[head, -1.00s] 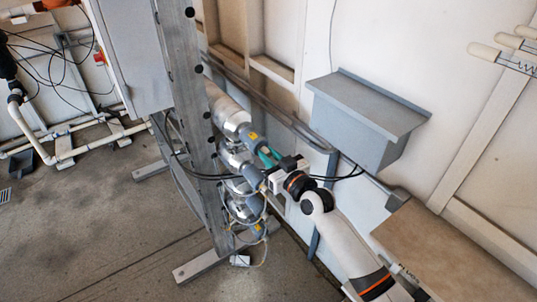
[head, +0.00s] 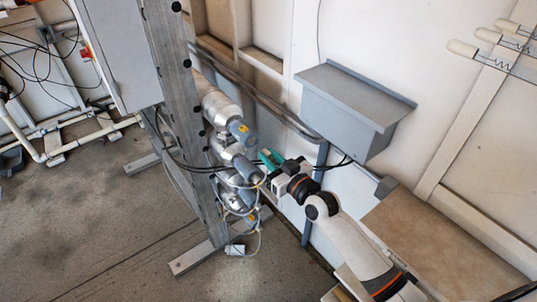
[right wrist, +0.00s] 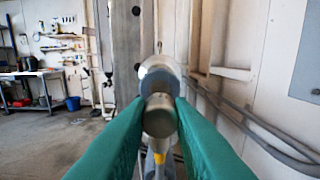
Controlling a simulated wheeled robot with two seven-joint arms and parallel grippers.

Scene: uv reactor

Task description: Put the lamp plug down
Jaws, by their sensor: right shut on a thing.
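My right gripper (head: 266,158) has teal fingers and is beside the ends of the metal reactor tubes (head: 220,108). In the right wrist view, the fingertips (right wrist: 159,112) are shut on a short, round, brownish-grey piece (right wrist: 159,118), which looks like the lamp plug. It is seen end-on, and a blue-grey tube cap (right wrist: 157,82) lies behind it. I cannot tell whether the plug touches that cap. In the head view the plug is too small to make out at the fingertips. My left gripper is not in view.
A grey steel post (head: 184,100) stands left of the tubes. A grey wall box (head: 350,105) hangs behind my right arm. A brown surface (head: 430,245) lies at the right. Thin cables hang around the lower tubes. The concrete floor (head: 80,225) at left is open.

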